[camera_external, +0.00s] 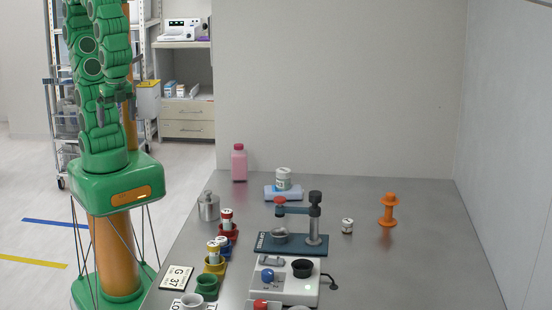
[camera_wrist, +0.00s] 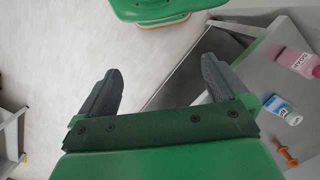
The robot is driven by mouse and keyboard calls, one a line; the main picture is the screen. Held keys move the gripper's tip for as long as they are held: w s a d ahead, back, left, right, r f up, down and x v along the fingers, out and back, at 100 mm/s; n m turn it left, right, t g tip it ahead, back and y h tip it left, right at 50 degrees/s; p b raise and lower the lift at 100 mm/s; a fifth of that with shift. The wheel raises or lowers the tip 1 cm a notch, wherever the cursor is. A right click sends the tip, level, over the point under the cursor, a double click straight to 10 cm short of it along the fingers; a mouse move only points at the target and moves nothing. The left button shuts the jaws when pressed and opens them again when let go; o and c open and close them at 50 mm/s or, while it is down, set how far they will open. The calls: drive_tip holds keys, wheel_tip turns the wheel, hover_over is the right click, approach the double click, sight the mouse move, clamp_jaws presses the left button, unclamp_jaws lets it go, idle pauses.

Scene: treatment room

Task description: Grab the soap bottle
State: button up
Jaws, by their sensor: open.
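A pink bottle with a pink cap (camera_external: 239,164), which looks like the soap bottle, stands upright at the far left corner of the grey metal table (camera_external: 370,255). In the wrist view the pink bottle (camera_wrist: 292,61) is at the right edge, with a white label, partly cut off by the frame. My gripper (camera_wrist: 160,68) is open and empty, its two dark fingers spread above the floor and table edge, well apart from the bottle. In the external view my gripper (camera_external: 116,97) is up left of the table, in front of my folded green arm.
A white jar (camera_external: 283,177) on a blue base stands right of the bottle. A blue stand (camera_external: 290,243), orange spool (camera_external: 389,209), metal weight (camera_external: 208,206) and several coloured cups stand on the table. A wall is behind. The table's right part is mostly clear.

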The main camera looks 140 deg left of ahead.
drive_tip(key=shift+a, duration=0.1)
drive_tip(key=m+g+y, duration=0.6)
drive_tip(key=m+y, duration=0.5)
approach(236, 149)
drive_tip(key=x, duration=0.4)
drive_tip(key=shift+x, duration=3.85)
drive_tip(key=shift+w, duration=0.1)
clamp_jaws()
